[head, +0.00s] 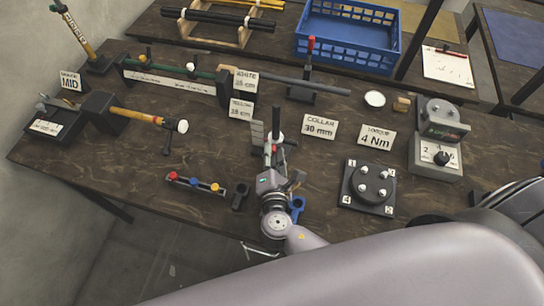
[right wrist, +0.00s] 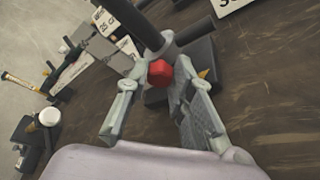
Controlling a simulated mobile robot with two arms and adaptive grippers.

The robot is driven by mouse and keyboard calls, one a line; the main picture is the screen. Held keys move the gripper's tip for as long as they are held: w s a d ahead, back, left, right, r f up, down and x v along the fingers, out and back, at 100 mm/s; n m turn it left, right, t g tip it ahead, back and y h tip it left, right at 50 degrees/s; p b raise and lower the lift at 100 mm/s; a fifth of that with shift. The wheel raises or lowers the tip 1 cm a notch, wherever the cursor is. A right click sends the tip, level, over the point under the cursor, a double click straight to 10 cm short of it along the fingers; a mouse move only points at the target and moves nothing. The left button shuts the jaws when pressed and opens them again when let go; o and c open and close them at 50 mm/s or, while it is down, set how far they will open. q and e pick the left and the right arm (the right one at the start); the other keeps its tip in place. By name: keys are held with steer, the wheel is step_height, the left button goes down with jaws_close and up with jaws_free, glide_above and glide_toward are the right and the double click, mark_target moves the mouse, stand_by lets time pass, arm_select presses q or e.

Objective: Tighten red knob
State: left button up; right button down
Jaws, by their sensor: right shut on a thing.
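My right gripper (head: 270,165) is over the table, in front of a dark upright post (head: 277,120). In the right wrist view the fingers (right wrist: 157,80) are on both sides of a red knob (right wrist: 160,72) and shut on it. The knob sits beside the base of a dark cylinder (right wrist: 145,25). Exact finger contact is hard to see. My left gripper is not in view.
A bar with red, yellow and blue knobs (head: 195,185) lies left of my gripper. A COLLAR 30 mm card (head: 319,125), a TORQUE 4 Nm card (head: 376,138) and a black four-numbered plate (head: 350,198) are to the right. A blue crate (head: 345,40) stands behind.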

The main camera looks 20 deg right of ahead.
stand_by(0.4)
steer(key=c, duration=1.4)
jaws_free()
steer(key=shift+f, duration=0.1)
steer(key=shift+s+a, duration=0.1)
steer(key=shift+s, duration=0.4)
steer(key=shift+v, duration=3.5)
